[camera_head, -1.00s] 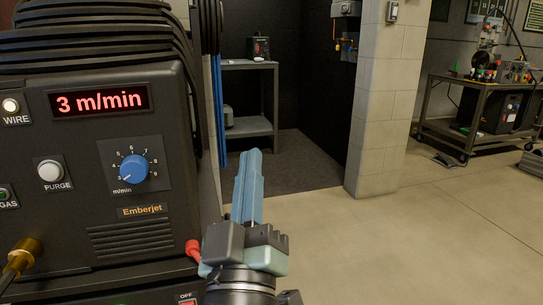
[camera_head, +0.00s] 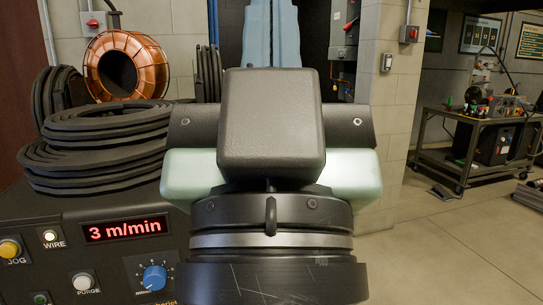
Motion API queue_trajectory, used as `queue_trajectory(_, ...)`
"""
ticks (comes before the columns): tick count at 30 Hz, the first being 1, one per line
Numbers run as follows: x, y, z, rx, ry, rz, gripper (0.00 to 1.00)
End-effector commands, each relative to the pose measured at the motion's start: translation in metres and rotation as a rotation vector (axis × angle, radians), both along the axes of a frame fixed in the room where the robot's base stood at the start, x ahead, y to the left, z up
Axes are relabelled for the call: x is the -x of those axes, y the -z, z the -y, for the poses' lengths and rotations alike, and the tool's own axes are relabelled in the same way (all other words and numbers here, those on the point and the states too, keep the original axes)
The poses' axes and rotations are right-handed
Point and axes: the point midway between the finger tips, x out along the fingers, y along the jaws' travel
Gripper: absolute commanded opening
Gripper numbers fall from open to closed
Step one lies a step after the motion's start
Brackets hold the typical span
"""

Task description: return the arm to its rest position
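My gripper (camera_head: 271,32) is raised in the middle of the view, close to the camera, with its wrist and dark housing filling the centre. Its pale blue fingers point up and away and run out of the top of the picture. They look close together, but their tips are cut off, so I cannot tell whether they are open or shut. I see nothing held. The black wire feeder (camera_head: 98,262) with the red 3 m/min display (camera_head: 125,228) and blue knob (camera_head: 154,277) is at lower left, apart from the fingers.
Coiled black cable (camera_head: 95,140) lies on the feeder, with a copper wire spool (camera_head: 127,65) behind it. A cinderblock pillar (camera_head: 390,110) stands right of my gripper. A cart (camera_head: 437,135) with equipment is farther right.

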Motion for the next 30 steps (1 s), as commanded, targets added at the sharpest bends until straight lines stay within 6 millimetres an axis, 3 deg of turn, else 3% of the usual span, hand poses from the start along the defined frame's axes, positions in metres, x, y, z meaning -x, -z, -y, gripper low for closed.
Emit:
queue_trajectory(1,0.0,-0.033,0.0,0.0,0.0,0.0,0.0)
queue_trajectory(15,0.0,-0.173,0.0,0.001,-0.001,-0.001,0.0)
queue_trajectory(21,0.0,-0.206,-0.001,0.001,-0.001,-0.001,0.0)
queue_trajectory(30,0.0,-0.211,-0.001,0.001,-0.001,-0.001,0.0)
